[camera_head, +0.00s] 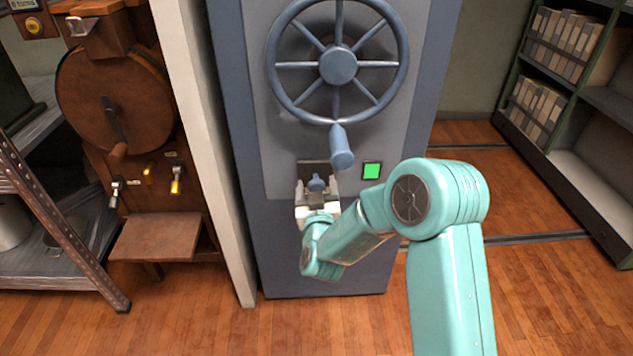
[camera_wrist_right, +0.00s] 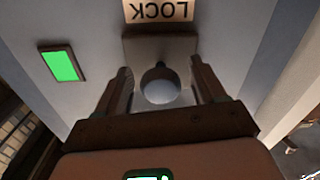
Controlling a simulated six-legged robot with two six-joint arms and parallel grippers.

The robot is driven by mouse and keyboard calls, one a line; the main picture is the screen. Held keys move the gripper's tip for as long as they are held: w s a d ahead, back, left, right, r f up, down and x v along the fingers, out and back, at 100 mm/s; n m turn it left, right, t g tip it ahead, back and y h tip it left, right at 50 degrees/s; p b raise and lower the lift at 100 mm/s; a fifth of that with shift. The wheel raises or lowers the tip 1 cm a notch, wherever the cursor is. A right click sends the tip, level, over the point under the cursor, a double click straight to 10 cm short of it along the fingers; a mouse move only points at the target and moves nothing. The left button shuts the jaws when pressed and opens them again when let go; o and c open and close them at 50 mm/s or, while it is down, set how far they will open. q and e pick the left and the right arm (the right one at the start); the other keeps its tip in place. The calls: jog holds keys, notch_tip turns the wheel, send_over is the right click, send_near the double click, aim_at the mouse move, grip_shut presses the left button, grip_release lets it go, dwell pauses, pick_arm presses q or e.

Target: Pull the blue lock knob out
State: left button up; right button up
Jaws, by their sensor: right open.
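The blue lock knob (camera_head: 317,184) sticks out from the front of the grey-blue cabinet (camera_head: 240,150), below the large spoked wheel. In the right wrist view the knob's round end (camera_wrist_right: 160,86) lies between the two fingers, under an upside-down LOCK label (camera_wrist_right: 158,10). My right gripper (camera_head: 318,190) is open around the knob, with a finger on each side; it also shows in the right wrist view (camera_wrist_right: 160,90). Gaps show between the knob and the fingers. My left gripper is not in view.
A blue spoked wheel (camera_head: 338,66) with a handle (camera_head: 341,147) hanging down is just above my right gripper. A green lit square (camera_head: 371,171) is right of the knob. A wooden machine (camera_head: 115,90) stands left, shelves (camera_head: 600,110) right. The floor right of the cabinet is clear.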

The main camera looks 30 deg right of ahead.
jog(key=shift+r, duration=0.25)
jog(key=shift+w+d+f, duration=0.1)
jog(key=shift+w+f, duration=0.05)
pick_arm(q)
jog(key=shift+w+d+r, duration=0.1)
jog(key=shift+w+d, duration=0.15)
pick_arm(e)
grip_shut()
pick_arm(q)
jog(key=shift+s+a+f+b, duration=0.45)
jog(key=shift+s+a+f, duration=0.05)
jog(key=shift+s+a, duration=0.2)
pick_arm(e)
jog(key=v, duration=0.3)
jog(key=shift+s, duration=0.2)
jog(key=shift+f, duration=0.1)
